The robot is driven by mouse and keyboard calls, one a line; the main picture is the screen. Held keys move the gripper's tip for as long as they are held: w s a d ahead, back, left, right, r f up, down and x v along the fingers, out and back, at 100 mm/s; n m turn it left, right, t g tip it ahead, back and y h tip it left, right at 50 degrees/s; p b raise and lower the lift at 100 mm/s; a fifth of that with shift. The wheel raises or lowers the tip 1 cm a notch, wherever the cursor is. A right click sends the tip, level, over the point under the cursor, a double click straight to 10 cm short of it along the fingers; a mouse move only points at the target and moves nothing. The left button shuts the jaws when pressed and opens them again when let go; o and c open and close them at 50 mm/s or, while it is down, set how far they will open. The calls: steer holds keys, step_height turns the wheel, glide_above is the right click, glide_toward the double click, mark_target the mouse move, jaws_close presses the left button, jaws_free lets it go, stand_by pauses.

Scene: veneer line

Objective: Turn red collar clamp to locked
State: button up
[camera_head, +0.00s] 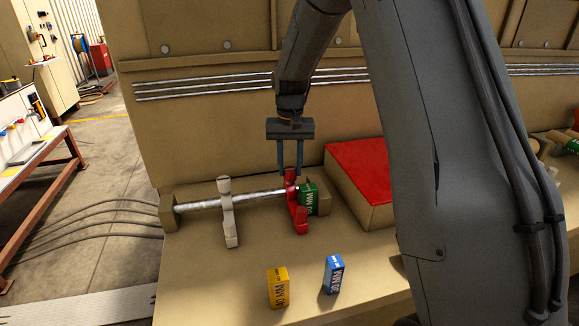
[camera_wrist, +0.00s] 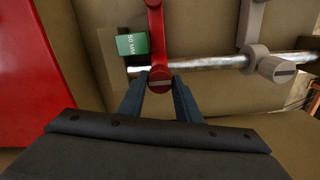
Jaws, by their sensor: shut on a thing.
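The red collar clamp (camera_head: 297,213) sits on a horizontal metal rod (camera_head: 250,196), with one arm reaching down and toward the front and a knob at its top. My gripper (camera_head: 290,172) comes down from above and is shut on the top of the red clamp. In the wrist view the red clamp (camera_wrist: 158,50) has its slotted round knob between my two fingers (camera_wrist: 159,88). Part of the knob's sides is hidden by the fingers. Any lock marking cannot be made out.
A white collar clamp (camera_head: 227,212) is on the same rod to the left. A green block (camera_head: 309,198) stands right beside the red clamp. Yellow (camera_head: 278,288) and blue (camera_head: 333,275) blocks stand in front. A red-topped box (camera_head: 362,180) is to the right.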

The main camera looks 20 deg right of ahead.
mark_target(290, 169)
steer(key=shift+r, duration=0.1)
steer(key=o, duration=1.1)
steer(key=shift+c, duration=0.2)
steer(key=shift+r+b, duration=1.25)
steer(key=shift+r, duration=2.6)
